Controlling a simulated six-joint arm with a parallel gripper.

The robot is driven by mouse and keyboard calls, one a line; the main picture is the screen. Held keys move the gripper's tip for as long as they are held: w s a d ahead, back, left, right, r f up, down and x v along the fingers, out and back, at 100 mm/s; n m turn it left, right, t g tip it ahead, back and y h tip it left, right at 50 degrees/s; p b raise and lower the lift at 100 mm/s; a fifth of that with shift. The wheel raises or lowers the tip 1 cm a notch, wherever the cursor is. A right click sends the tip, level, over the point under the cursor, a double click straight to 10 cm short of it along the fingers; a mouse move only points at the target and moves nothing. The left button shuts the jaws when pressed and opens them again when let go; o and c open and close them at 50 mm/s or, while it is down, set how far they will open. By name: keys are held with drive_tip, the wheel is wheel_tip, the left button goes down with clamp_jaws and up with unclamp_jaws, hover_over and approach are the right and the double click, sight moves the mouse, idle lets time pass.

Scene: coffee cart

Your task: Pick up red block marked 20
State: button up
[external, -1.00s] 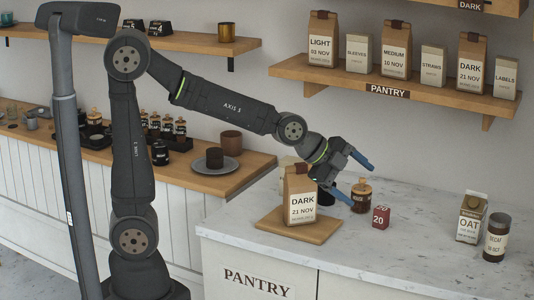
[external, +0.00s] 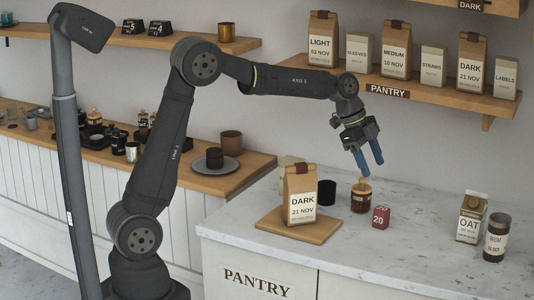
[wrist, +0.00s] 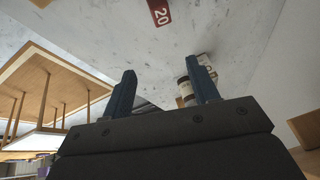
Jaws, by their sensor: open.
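The red block marked 20 (external: 381,217) sits on the marble counter, just right of a brown jar with a wooden knob. It also shows at the top edge of the wrist view (wrist: 159,12), partly cut off. My gripper (external: 369,168) is open and empty, with blue fingers pointing down. It hangs above the counter, up and a little left of the block in the external view. The fingers also show in the wrist view (wrist: 165,88), apart from the block.
The brown jar (external: 361,198) stands close to the block's left. A DARK coffee bag (external: 300,195) stands on a wooden board (external: 268,222). A black cylinder (external: 326,193) is behind it. An OAT carton (external: 470,217) and a dark canister (external: 496,237) stand at right. Counter between is clear.

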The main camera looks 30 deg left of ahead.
sight(382, 209)
drive_tip(key=w+a+g, duration=0.2)
drive_tip(key=w, duration=0.1)
drive_tip(key=shift+n+t+y, duration=0.3)
drive_tip(key=x, duration=1.7)
drive_tip(key=shift+w+a+f, duration=0.1)
drive_tip(key=shift+w+f, duration=0.15)
drive_tip(key=shift+f, duration=0.05)
drive_tip(key=c, duration=1.1)
drive_tip(key=shift+o, duration=0.2)
drive_tip(key=shift+r, duration=0.1)
